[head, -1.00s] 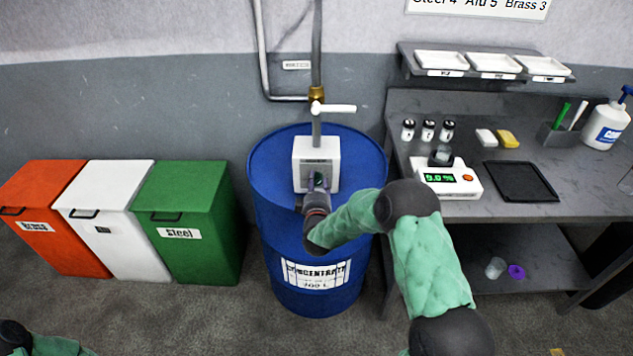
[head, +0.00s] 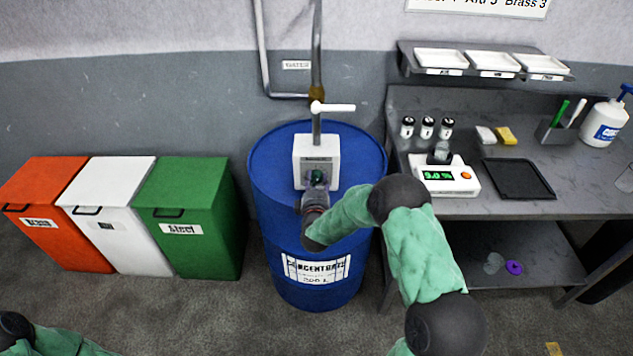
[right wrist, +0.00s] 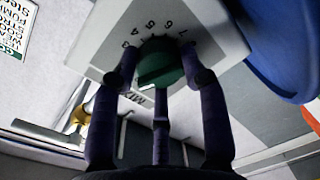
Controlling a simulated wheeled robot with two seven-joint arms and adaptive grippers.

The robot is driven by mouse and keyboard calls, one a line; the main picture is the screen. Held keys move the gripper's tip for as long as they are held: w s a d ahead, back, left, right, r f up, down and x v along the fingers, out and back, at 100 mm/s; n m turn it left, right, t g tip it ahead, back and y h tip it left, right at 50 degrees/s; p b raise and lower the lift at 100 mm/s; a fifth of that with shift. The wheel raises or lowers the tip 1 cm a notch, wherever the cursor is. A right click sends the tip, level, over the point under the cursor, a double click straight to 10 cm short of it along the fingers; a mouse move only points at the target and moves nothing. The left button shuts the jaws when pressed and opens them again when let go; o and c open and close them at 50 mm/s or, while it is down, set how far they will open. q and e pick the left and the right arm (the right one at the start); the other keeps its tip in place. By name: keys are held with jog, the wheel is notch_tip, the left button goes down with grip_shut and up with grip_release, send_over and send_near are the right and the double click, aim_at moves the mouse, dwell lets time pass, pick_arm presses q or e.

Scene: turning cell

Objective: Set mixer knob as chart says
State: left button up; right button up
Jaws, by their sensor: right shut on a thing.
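The mixer is a white box (head: 330,150) on top of the blue concentrate drum (head: 270,170). In the head view the right gripper (head: 317,185) covers most of the knob. The chart (head: 480,5) on the wall is cut off at the top; "Brass 3" can be read. My left gripper is out of view.
A white lever (head: 333,107) sticks out above the mixer. Orange, white and green bins (head: 185,215) stand left of the drum. The bench (head: 440,207) at right holds a scale (head: 447,180), a black tray (head: 518,180) and bottles.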

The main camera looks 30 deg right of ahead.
jog(key=shift+w+a+r, duration=0.1)
jog(key=shift+w+r, duration=0.2)
jog(key=shift+r, duration=0.25)
jog(key=o, duration=1.1)
jog(key=shift+o, duration=0.2)
jog(key=shift+f, duration=0.35)
jog(key=shift+s+a, duration=0.1)
jog(key=shift+s, duration=0.05)
jog(key=v, duration=1.1)
jog(key=shift+s+a, duration=0.2)
jog(key=shift+s, duration=0.15)
